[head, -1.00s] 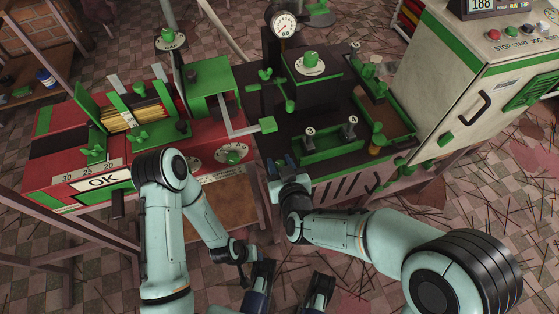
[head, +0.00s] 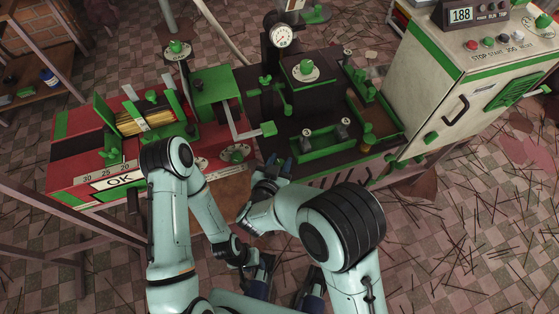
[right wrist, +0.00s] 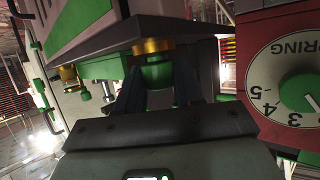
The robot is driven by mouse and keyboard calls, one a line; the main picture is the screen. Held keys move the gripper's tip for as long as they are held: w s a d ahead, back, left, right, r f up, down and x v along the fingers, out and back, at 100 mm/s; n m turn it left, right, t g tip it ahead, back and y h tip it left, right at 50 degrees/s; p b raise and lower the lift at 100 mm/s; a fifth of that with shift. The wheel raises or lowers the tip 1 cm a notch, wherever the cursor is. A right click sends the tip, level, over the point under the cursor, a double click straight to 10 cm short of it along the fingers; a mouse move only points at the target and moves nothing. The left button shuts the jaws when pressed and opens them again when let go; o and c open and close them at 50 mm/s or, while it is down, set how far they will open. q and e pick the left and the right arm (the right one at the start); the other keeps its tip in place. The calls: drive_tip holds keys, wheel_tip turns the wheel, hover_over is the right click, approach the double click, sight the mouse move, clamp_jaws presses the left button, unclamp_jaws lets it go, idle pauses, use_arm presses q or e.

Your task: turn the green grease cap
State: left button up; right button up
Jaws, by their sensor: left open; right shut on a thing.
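In the right wrist view, a green cap (right wrist: 157,75) sits under a brass collar (right wrist: 152,46) on the underside of the dark machine bed, and looks like the grease cap. My right gripper (right wrist: 158,88) is shut on it, with one dark blue finger on each side. In the head view, my right gripper (head: 279,167) is at the bed's front edge, and the cap is hidden there. My left gripper (head: 285,286) is open and empty, low in the picture and away from the machine.
A red unit (head: 75,165) with a dial (head: 236,153) stands left of the bed; the dial (right wrist: 299,93) also shows close to my right gripper in the wrist view. A white control cabinet (head: 440,80) stands at the right. Open tiled floor lies at the lower right.

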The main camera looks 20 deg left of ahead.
drive_tip(key=shift+w, duration=0.1)
idle(0.3)
drive_tip(key=o, duration=1)
drive_tip(key=shift+c, duration=0.2)
drive_tip(key=p+v, duration=0.1)
drive_tip(key=v, duration=1.2)
drive_tip(key=shift+s, duration=0.2)
